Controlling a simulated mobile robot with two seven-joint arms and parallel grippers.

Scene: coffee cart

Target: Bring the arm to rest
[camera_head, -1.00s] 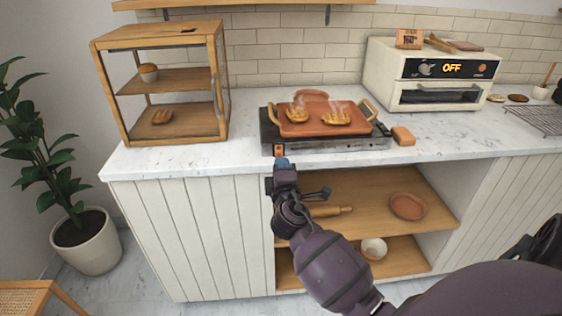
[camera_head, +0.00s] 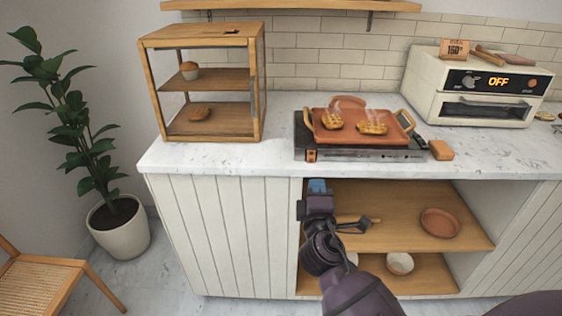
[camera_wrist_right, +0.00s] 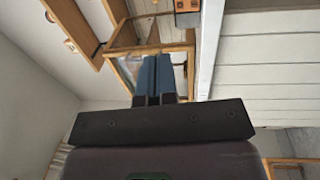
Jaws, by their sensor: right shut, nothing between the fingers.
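My right gripper (camera_head: 318,187) is in front of the counter, just below the worktop's front edge and below the griddle. Its blue fingers are together with nothing between them, and they also show shut in the right wrist view (camera_wrist_right: 154,78). My right arm comes in from the bottom right of the head view. My left gripper is in neither view.
A stove (camera_head: 365,155) bears an orange griddle pan (camera_head: 352,113) with two steaming, grill-marked items. A wooden cabinet (camera_head: 258,95) stands left, a toaster oven (camera_head: 480,105) reading OFF right. Open shelves (camera_head: 400,205) lie behind my arm. A potted plant (camera_head: 120,235) and chair (camera_head: 45,290) stand left.

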